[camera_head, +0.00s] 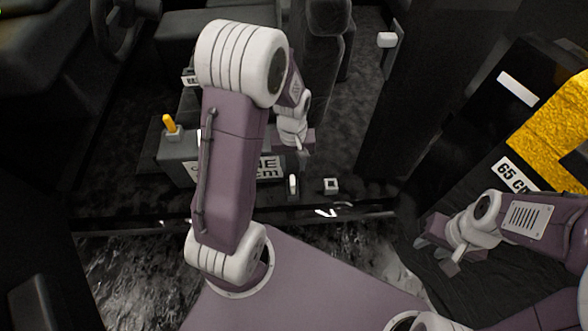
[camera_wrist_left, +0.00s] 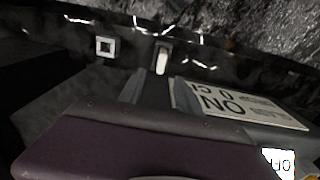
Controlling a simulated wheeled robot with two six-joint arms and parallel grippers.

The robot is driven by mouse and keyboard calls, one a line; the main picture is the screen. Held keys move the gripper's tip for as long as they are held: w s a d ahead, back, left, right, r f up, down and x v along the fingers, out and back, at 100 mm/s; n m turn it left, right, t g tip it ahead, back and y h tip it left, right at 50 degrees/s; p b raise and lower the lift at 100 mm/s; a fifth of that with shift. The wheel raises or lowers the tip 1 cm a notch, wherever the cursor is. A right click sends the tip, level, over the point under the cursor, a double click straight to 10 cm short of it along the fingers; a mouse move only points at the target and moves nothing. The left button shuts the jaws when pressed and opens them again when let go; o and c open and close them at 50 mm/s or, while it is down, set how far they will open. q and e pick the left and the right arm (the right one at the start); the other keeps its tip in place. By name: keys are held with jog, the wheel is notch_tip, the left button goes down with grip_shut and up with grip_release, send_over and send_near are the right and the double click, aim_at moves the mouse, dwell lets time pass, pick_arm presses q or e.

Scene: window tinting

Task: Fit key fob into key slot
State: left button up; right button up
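A small white upright piece (camera_head: 293,184), which looks like the key fob, stands on the dark car floor by the door sill. A small pale square with a dark centre (camera_head: 331,185), which may be the key slot, lies to its right. In the left wrist view the white piece (camera_wrist_left: 162,58) shows beyond and between my fingertips, and the square (camera_wrist_left: 106,47) is to its left. My left gripper (camera_head: 301,146) is above and behind the white piece; its fingers (camera_wrist_left: 159,88) are apart with nothing visible between them. My right gripper (camera_head: 447,252) is open and empty at the right.
A dark console box (camera_head: 180,164) with a yellow-topped lever (camera_head: 169,124) and a white label (camera_head: 268,168) stands left of the left gripper. Seats are behind. A black panel with a "65 cm" label (camera_head: 514,176) and yellow material (camera_head: 552,120) stands at right.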

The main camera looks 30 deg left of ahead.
aim_at(292, 180)
pick_arm(q)
jog(key=shift+s+f, duration=0.3)
jog(key=shift+f, duration=0.1)
jog(key=shift+s+d+r, duration=0.1)
jog(key=shift+d+r, duration=0.05)
jog(key=shift+r, duration=0.05)
jog(key=shift+f+b, duration=0.3)
jog(key=shift+f, duration=0.05)
notch_tip(292, 180, down, 3)
jog(key=shift+f+b, duration=0.2)
jog(key=shift+b, duration=0.85)
jog(key=f+b, duration=0.4)
jog(key=f, duration=0.1)
jog(key=shift+w+f, duration=0.15)
jog(key=shift+w, duration=0.05)
pick_arm(e)
notch_tip(292, 180, down, 7)
jog(key=shift+s+d, duration=0.2)
pick_arm(q)
grip_shut()
